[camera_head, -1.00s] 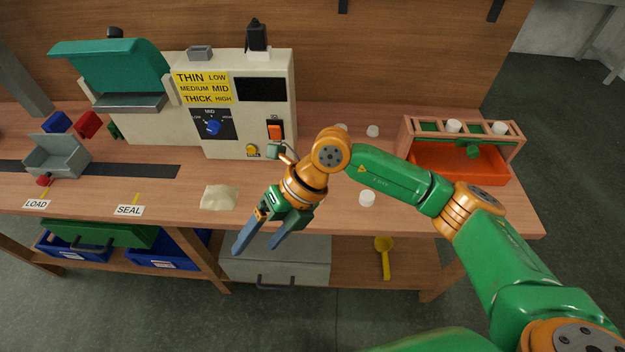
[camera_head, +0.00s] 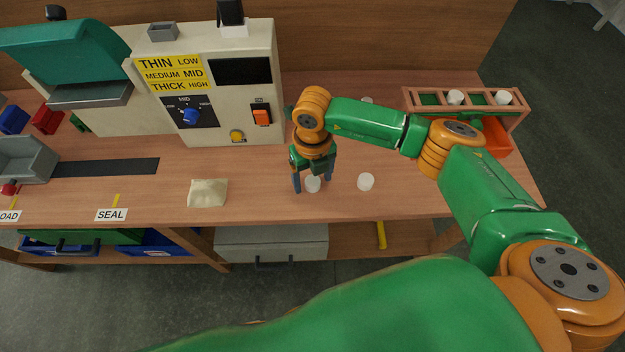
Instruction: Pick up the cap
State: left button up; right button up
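A small white cap (camera_head: 313,184) sits on the wooden bench top near its front edge. My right gripper (camera_head: 312,184) points down at it, open, with one finger on each side of the cap in this view. I cannot tell whether the fingers touch it. A second white cap (camera_head: 366,181) stands just to the right on the bench. Another white cap (camera_head: 367,100) is farther back, partly hidden by my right arm. My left gripper is not in view.
A sealing machine (camera_head: 205,85) with a control panel stands behind, to the left. A cream pouch (camera_head: 208,193) lies left of my gripper. At the right, a wooden rack (camera_head: 420,98) holds white caps above an orange bin (camera_head: 497,137). Bare bench lies right of the caps.

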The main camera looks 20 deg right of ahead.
grip_shut()
